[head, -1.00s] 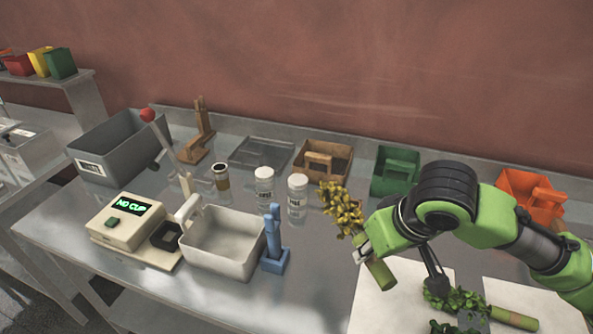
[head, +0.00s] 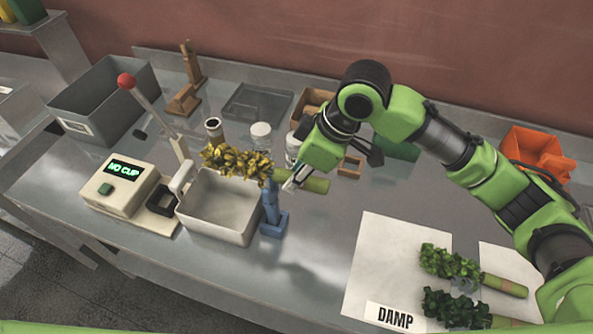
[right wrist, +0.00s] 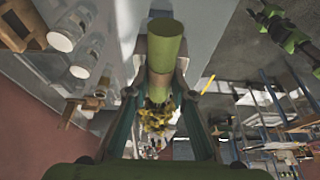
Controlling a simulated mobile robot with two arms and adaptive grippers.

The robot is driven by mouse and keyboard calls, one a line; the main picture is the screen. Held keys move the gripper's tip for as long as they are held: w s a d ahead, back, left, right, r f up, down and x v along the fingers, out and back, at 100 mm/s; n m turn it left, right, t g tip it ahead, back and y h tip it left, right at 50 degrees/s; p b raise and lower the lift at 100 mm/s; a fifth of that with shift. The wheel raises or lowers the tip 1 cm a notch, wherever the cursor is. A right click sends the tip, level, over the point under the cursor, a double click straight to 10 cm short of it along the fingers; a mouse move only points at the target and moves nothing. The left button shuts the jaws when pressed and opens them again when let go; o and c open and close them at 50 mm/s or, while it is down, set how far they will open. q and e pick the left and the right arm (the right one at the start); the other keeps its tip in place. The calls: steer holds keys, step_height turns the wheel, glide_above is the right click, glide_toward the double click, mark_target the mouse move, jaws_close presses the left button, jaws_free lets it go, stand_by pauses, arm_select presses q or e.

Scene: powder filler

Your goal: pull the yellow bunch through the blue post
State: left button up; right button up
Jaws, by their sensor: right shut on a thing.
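The yellow bunch (head: 235,162) has yellow leaves and a thick green stem. It lies roughly level in the air, its leaves over the white bin and its stem pointing right. My right gripper (head: 292,184) is shut on the stem, just right of the blue post (head: 271,208). The post stands upright on its base beside the bin. The bunch crosses at the post's top; I cannot tell whether it sits in the post's slot or just above or behind it. In the right wrist view the stem and yellow leaves (right wrist: 157,118) show between the fingers. My left gripper is not in view.
The white bin (head: 219,231) stands left of the post, beside the filler machine (head: 119,191) reading "NO CUP". Jars (head: 260,137) stand behind.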

steer(key=shift+w+f, duration=0.2)
steer(key=shift+f, duration=0.1)
steer(key=shift+f+b, duration=0.35)
steer(key=shift+f, duration=1.05)
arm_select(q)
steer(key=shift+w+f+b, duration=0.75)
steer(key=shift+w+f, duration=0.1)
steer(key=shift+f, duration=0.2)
arm_select(e)
steer(key=shift+f, duration=1.95)
steer(key=shift+d, duration=0.15)
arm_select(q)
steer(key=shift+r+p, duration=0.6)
arm_select(e)
steer(key=shift+s+d, duration=0.25)
steer(key=shift+d, duration=0.4)
steer(key=shift+s+d, duration=0.2)
steer(key=shift+d, duration=0.4)
steer(key=shift+d, duration=0.1)
